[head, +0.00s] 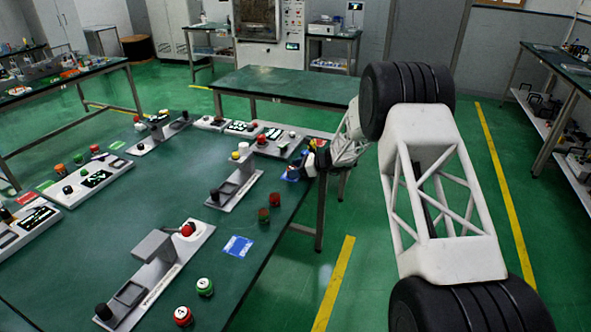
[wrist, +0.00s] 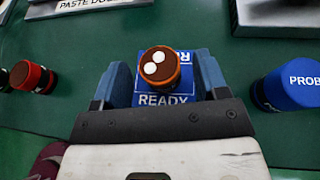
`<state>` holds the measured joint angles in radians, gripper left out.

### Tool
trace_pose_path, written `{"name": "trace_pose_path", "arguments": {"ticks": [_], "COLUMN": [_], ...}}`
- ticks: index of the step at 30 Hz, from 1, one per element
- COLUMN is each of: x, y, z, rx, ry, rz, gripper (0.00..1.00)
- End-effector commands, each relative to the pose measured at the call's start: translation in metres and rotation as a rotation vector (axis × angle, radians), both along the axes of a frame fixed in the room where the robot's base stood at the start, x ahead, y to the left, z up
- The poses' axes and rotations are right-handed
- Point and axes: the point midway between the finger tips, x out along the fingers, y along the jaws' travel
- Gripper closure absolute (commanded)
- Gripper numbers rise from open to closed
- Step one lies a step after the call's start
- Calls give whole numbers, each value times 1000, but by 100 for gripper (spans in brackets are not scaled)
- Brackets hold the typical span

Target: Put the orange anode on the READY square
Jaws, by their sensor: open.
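The orange anode (wrist: 160,68) has a brown top with two white dots. In the wrist view it stands on the blue READY square (wrist: 164,99), between the fingers of my gripper (wrist: 161,78). The blue fingers are open on either side of it, with a gap showing on both sides. The square's lettering shows in front of the anode; part of the square is hidden by the anode and fingers. In the head view my gripper (head: 309,157) is at the right edge of the green bench, too small there to show the anode clearly.
Grey fixtures stand beyond. In the head view another blue card (head: 238,246) and two small cylinders (head: 263,215) are on the bench (head: 225,290).

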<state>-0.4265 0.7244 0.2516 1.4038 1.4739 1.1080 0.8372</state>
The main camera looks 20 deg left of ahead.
Motion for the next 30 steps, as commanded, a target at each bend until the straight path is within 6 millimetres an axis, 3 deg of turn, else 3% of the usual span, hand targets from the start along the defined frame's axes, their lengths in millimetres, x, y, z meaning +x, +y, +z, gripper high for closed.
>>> {"name": "trace_pose_path", "arguments": {"ticks": [5, 11, 30], "x": [0, 3, 16], "y": [-1, -17, -99], "z": [4, 11, 45], "rx": [0, 1, 0], "ry": [0, -2, 0], "rz": [-1, -1, -1], "gripper": [33, 33, 33]}}
